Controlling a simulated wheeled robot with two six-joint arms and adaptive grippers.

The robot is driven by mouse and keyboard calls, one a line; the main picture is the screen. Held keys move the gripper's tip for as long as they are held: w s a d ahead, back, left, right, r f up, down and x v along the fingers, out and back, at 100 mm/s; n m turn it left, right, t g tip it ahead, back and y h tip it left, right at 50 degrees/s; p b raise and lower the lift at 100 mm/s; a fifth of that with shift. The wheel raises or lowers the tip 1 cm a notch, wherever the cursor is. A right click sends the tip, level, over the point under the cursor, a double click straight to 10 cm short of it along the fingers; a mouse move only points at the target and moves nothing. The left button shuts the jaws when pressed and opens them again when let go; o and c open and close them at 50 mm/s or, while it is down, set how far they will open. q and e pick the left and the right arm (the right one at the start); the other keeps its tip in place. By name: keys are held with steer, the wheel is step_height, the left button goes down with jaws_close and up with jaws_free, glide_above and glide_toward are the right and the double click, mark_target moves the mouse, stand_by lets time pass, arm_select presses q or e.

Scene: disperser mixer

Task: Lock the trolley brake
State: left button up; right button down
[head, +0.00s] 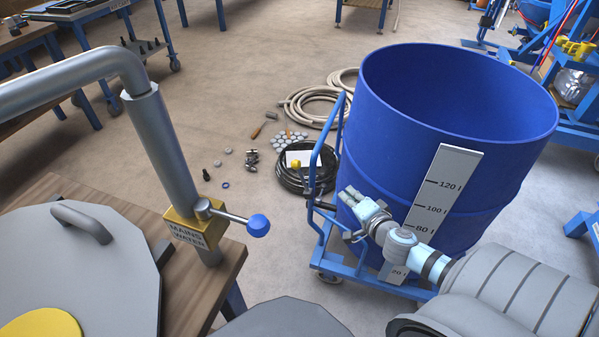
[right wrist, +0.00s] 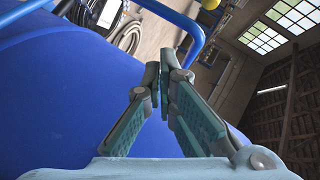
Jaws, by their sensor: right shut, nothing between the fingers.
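The trolley (head: 323,243) is a blue frame with an upright tube handle, carrying a large open blue drum (head: 395,135). My right gripper (head: 350,196) is shut and empty, in front of the drum's lower left side and close to the handle. In the right wrist view its fingers (right wrist: 162,68) meet, with the drum (right wrist: 60,95) filling the left and the blue handle tube (right wrist: 178,18) just beyond the tips. A caster (head: 329,278) shows at the trolley's near left corner. I cannot clearly make out the brake. My left gripper is not in view.
A wooden bench (head: 228,272) with a mains water pipe and blue-knobbed valve lever (head: 258,225) stands at the left. Coiled hoses (head: 318,100) and small loose parts lie on the floor behind the trolley. Floor between bench and trolley is clear.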

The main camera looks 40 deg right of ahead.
step_height(320, 180, up, 2)
steer(key=w+a, duration=0.1)
steer(key=w, duration=0.1)
steer(key=m+t, duration=0.1)
glide_above(303, 180)
steer(key=s+d, duration=0.1)
steer(key=s, duration=0.2)
steer(key=shift+f, duration=1)
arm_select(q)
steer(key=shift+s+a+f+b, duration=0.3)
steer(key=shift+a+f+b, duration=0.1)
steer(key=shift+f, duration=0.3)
arm_select(e)
steer(key=shift+w, duration=0.2)
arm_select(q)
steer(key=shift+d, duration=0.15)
